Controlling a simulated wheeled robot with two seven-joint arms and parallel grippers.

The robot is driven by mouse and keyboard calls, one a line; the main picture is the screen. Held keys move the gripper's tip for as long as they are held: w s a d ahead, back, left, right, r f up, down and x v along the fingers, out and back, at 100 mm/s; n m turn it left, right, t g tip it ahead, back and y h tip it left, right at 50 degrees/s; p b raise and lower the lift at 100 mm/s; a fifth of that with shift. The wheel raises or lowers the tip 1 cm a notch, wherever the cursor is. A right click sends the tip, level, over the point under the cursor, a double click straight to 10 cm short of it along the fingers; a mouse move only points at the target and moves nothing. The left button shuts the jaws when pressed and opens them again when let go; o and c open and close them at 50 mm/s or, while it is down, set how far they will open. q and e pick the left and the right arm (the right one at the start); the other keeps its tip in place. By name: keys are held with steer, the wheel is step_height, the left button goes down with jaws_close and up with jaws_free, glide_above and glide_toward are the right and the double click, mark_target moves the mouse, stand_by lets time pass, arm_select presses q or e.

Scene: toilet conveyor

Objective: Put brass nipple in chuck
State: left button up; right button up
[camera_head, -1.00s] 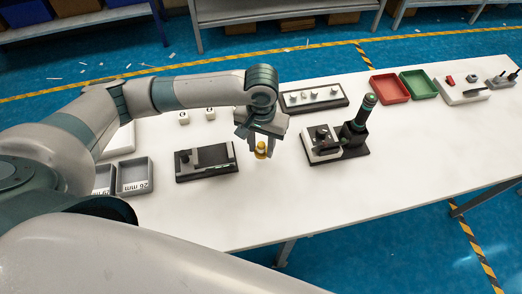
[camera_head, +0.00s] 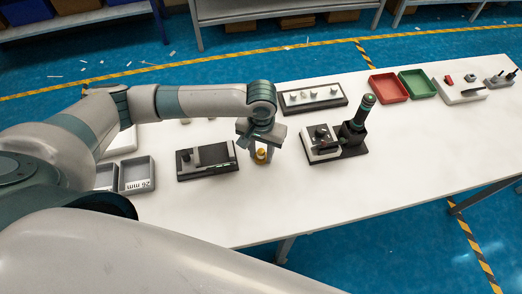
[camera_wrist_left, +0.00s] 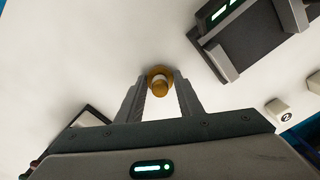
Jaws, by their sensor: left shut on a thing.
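A small brass nipple (camera_head: 261,157) is between the fingers of my left gripper (camera_head: 261,153), which is shut on it. The left wrist view shows the round yellow nipple (camera_wrist_left: 159,80) at the fingertips of the gripper (camera_wrist_left: 160,86). It is over bare table between two fixtures; its exact height is unclear. To the right stands a dark fixture with a white block and black column (camera_head: 357,125). To the left is a flat black fixture with a grey slide (camera_head: 207,160). I cannot tell surely which part is the chuck. My right gripper is not in view.
A rack with several small pieces (camera_head: 313,97) lies behind the gripper. Red (camera_head: 388,88) and green (camera_head: 418,83) trays stand at the back right. Grey bins (camera_head: 136,175) stand at left. The table's front middle is clear.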

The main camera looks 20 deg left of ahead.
mark_target(261, 150)
arm_select(q)
steer(key=o, duration=1.1)
steer(key=shift+f, duration=0.1)
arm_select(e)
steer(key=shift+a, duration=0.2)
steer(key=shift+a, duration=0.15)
arm_select(q)
step_height(261, 150, up, 11)
steer(key=b, duration=0.3)
steer(key=shift+r, duration=0.65)
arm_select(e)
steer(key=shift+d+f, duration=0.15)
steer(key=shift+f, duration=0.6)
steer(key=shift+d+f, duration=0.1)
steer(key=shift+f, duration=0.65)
